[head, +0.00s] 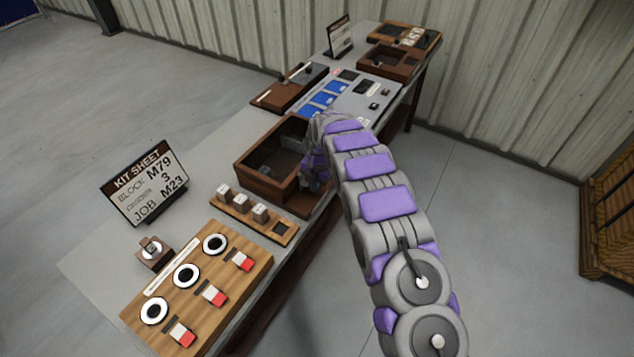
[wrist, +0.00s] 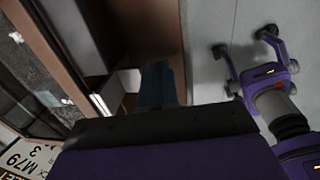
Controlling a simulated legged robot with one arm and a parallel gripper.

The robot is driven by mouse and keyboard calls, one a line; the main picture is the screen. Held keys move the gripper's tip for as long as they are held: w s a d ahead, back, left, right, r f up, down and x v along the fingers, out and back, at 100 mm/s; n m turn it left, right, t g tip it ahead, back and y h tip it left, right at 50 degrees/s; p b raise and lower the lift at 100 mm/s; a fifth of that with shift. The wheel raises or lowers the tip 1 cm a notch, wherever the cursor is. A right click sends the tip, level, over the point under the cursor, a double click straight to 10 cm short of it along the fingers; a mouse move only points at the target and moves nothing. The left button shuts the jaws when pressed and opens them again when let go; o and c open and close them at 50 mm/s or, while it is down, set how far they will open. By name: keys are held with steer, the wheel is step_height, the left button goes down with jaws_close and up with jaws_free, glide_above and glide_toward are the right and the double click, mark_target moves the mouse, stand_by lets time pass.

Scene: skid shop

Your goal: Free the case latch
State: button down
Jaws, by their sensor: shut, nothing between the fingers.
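A dark wooden case (head: 262,181) with an open top stands on the bench in the head view. My gripper (head: 314,182) is at its right front side, partly hidden by my arm. In the wrist view my gripper (wrist: 161,82) is shut and empty, its fingers pointing along a brown wooden surface (wrist: 155,25). A small pale piece (wrist: 128,80) shows just left of the fingertips. I cannot tell whether it is the latch, or whether the fingers touch it. The latch is not clearly made out in the head view.
A rack of grey blocks (head: 282,230) stands close in front of the case. A kit sheet sign (head: 133,204) and a wooden board with dials and red-white switches (head: 233,303) are nearer. A blue-and-grey panel (head: 345,105) lies beyond. Clear floor (head: 500,240) is at right.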

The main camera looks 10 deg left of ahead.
steer(key=shift+d+r, duration=0.15)
steer(key=shift+d, duration=0.7)
steer(key=shift+a, duration=0.7)
steer(key=shift+d, duration=0.5)
steer(key=shift+w+a+r, duration=0.1)
steer(key=shift+w+a, duration=0.1)
steer(key=shift+a, duration=0.85)
steer(key=shift+d, duration=0.1)
steer(key=shift+d+r, duration=0.1)
steer(key=shift+r, duration=0.05)
